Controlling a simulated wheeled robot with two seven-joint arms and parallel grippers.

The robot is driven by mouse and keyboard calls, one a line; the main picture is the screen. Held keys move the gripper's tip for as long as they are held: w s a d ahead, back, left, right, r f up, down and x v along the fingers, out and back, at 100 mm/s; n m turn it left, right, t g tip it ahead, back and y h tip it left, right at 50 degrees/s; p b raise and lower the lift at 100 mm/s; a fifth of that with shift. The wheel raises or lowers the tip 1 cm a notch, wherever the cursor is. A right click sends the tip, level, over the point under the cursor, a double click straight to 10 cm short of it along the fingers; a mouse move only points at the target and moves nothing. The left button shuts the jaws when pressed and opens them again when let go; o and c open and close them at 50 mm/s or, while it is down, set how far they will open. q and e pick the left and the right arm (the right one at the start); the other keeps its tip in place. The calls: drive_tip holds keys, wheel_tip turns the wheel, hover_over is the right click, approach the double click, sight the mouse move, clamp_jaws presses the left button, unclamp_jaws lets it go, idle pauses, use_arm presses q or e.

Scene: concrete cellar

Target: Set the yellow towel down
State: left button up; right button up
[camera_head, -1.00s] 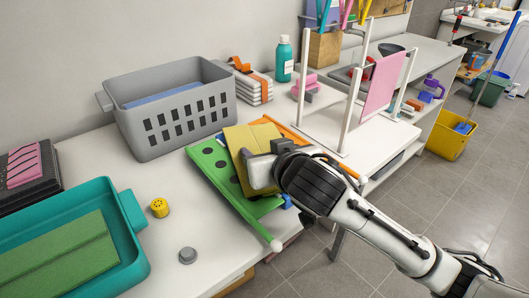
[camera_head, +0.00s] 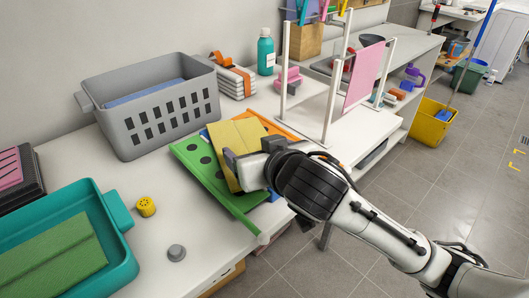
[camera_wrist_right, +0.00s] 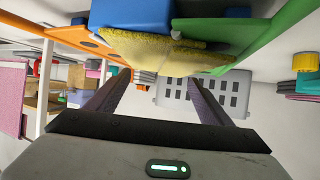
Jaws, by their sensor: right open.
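The yellow towel (camera_head: 242,133) lies flat on a folding board with a green panel (camera_head: 203,168) on the left, an orange panel (camera_head: 277,127) on the right and blue between. My right gripper (camera_head: 232,162) is at the towel's near edge and hides part of it. In the right wrist view, the gripper (camera_wrist_right: 150,90) is open, its two fingers wide apart. The towel (camera_wrist_right: 150,48) shows there as a yellow layer against the blue panel (camera_wrist_right: 130,15), above the fingers in the picture. I cannot tell whether a finger touches it. My left gripper is out of view.
A grey basket (camera_head: 128,125) stands behind the board. A teal tray (camera_head: 118,262) with a green cloth, a yellow pot (camera_head: 146,207) and a grey knob (camera_head: 176,252) are at left. A white rack (camera_head: 328,110) with a pink cloth (camera_head: 364,75) stands at right.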

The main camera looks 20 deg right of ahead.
drive_tip(key=v, duration=0.4)
drive_tip(key=shift+s+r, duration=0.25)
drive_tip(key=shift+s, duration=0.05)
drive_tip(key=p+v, duration=0.2)
drive_tip(key=p, duration=0.1)
drive_tip(key=shift+r, duration=0.15)
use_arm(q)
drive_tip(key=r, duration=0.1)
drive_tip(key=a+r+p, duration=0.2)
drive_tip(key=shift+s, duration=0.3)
use_arm(e)
drive_tip(key=shift+s+r, duration=0.1)
drive_tip(key=shift+s, duration=0.5)
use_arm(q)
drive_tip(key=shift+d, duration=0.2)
